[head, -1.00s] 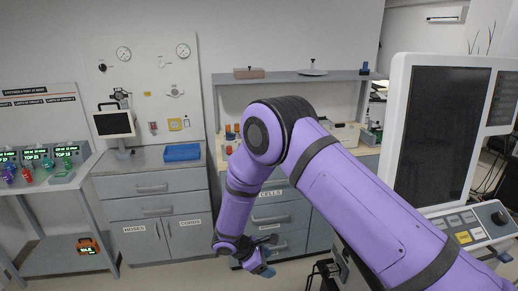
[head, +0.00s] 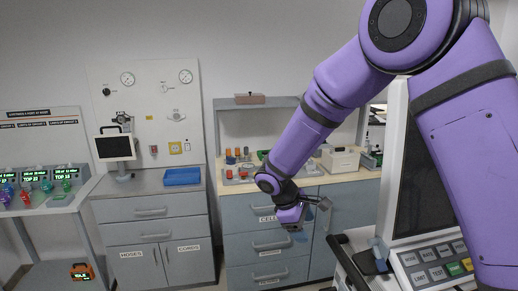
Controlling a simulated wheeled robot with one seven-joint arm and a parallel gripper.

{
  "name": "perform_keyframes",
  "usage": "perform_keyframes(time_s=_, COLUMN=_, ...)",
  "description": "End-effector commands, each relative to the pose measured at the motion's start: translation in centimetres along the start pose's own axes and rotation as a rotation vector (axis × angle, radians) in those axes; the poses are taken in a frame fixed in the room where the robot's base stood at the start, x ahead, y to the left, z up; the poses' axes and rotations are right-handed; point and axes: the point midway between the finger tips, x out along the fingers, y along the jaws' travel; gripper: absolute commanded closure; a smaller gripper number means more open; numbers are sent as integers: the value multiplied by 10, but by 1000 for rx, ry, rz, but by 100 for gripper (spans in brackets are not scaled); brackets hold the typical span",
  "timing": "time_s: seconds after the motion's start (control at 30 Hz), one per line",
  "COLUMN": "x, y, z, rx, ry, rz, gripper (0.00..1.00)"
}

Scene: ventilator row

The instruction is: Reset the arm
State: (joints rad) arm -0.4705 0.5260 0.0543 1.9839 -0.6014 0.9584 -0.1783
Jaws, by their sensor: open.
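My purple arm (head: 345,90) is raised, with its upper part at the upper right of the head view and its forearm slanting down to the left. My gripper (head: 312,217) hangs at the lower end, in front of the grey drawer cabinet (head: 240,245). The gripper is open. I see no object between its fingers, though they are small in view. The arm hides part of the counter and shelf behind it.
A white ventilator (head: 395,190) with a dark screen and keypad stands close at the right, partly behind my arm. A blue tray (head: 182,177) and a small monitor (head: 115,148) sit on the left cabinet.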

Motion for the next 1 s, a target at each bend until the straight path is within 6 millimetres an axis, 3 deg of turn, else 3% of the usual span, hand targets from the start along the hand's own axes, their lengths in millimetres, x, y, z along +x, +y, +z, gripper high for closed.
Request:
perform_keyframes(time_s=0.03, x=-12, y=6, z=18, rx=45, ry=19, rz=-6, gripper=33)
perform_keyframes(time_s=0.2, x=-41, y=14, z=70, rx=185, ry=77, rz=-34, gripper=33)
perform_keyframes(time_s=0.47, x=-79, y=12, z=147, rx=395, ry=171, rz=-75, gripper=33)
perform_keyframes(time_s=0.77, x=-110, y=-9, z=230, rx=630, ry=286, rz=-118, gripper=33)
perform_keyframes(time_s=1.0, x=-127, y=-38, z=286, rx=812, ry=386, rz=-150, gripper=33)
